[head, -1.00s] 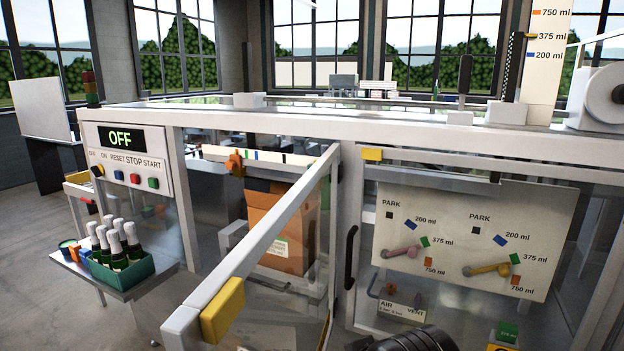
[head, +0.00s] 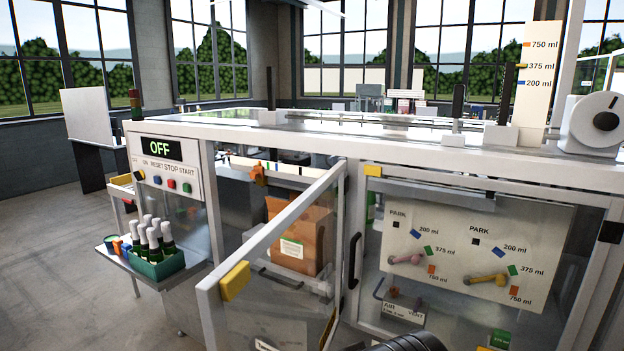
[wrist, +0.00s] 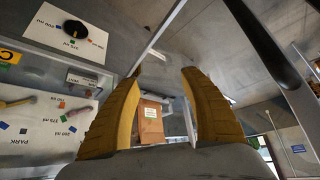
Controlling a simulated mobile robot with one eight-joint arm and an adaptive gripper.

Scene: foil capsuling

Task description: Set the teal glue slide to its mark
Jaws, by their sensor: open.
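I cannot make out a teal glue slide in either view. A pale strip with small coloured marks (head: 285,168) runs inside the machine behind the open glazed door (head: 275,250). An orange block (head: 259,174) sits at the strip's left end. My gripper (wrist: 161,76) shows in the wrist view with its two yellow fingers apart and nothing between them. A cardboard box (wrist: 150,122) shows beyond the fingers, and it also stands inside the machine in the head view (head: 312,238).
The panel of park and volume marks (head: 460,262) carries a pink lever (head: 405,258) and a yellow lever (head: 488,280). A green crate of bottles (head: 160,268) stands on a side shelf at left. The control display (head: 160,149) reads OFF.

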